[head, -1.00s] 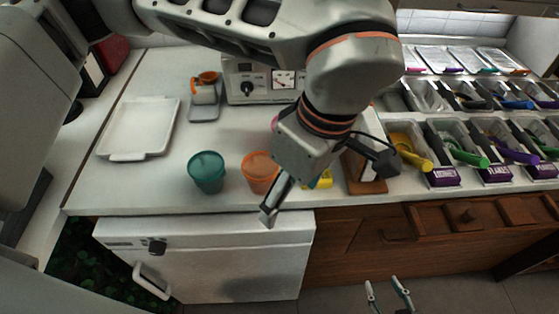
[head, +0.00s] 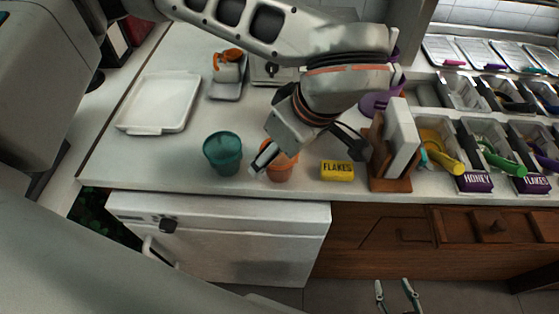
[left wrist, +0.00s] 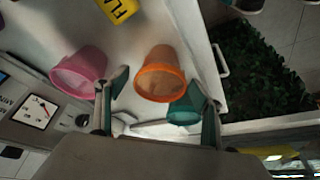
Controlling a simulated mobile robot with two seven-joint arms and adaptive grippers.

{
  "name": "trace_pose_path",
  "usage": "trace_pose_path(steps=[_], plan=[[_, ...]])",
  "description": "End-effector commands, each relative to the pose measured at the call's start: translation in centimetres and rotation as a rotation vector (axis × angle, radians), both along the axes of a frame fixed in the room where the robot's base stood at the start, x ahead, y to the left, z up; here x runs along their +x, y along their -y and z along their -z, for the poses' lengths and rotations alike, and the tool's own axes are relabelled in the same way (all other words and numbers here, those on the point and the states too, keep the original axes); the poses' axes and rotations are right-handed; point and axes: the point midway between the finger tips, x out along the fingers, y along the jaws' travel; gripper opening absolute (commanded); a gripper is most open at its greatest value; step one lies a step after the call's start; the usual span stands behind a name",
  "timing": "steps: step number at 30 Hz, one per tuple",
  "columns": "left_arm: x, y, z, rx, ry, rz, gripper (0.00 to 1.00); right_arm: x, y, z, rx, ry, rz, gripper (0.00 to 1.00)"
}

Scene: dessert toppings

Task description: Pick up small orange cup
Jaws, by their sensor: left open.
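The small orange cup (head: 283,170) stands on the white counter near its front edge, right of a teal cup (head: 222,154). My left gripper (head: 264,157) is at the orange cup and covers part of it in the head view. In the left wrist view the orange cup (left wrist: 160,76) appears between and beyond the two spread fingers of my left gripper (left wrist: 155,112); nothing is gripped. The teal cup (left wrist: 184,108) is partly behind one finger, and a pink cup (left wrist: 80,72) is beside the other. My right gripper (head: 398,294) is open and empty, low in front of the cabinets.
A yellow FLAKES block (head: 337,170) lies right of the orange cup, before a wooden stand (head: 391,182). A white tray (head: 158,103) lies at left. A scale (head: 226,90) carries an orange-topped container (head: 229,66). Topping bins fill the right.

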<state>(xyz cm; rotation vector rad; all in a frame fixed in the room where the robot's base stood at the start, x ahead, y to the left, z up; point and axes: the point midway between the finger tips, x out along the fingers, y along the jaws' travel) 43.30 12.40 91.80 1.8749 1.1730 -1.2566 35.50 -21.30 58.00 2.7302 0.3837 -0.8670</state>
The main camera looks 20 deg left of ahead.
Motion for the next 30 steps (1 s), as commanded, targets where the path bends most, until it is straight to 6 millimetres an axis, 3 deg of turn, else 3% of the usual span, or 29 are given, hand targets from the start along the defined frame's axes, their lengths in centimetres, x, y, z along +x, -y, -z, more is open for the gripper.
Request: trace_pose_path(steps=[7, 10, 11, 23, 30], plan=[[0.1, 0.0, 0.0, -0.001, 0.002, 0.0, 0.65, 0.4, 0.0, -0.4, 0.0, 0.01, 0.0, 0.4], [0.0, 0.0, 0.0, -0.001, 0.002, 0.0, 0.39, 0.4, 0.0, -0.4, 0.001, 0.01, 0.0, 0.4], [0.0, 0.0, 0.0, -0.001, 0.002, 0.0, 0.35, 0.4, 0.0, -0.4, 0.001, 0.01, 0.0, 0.4], [0.0, 0.0, -0.2, -0.001, 0.001, -0.001, 0.35, 0.4, 0.0, -0.4, 0.001, 0.009, 0.001, 0.4], [0.1, 0.0, -2.6, -0.001, 0.006, -0.002, 0.35, 0.5, 0.0, -0.9, 0.005, 0.016, 0.002, 0.4]])
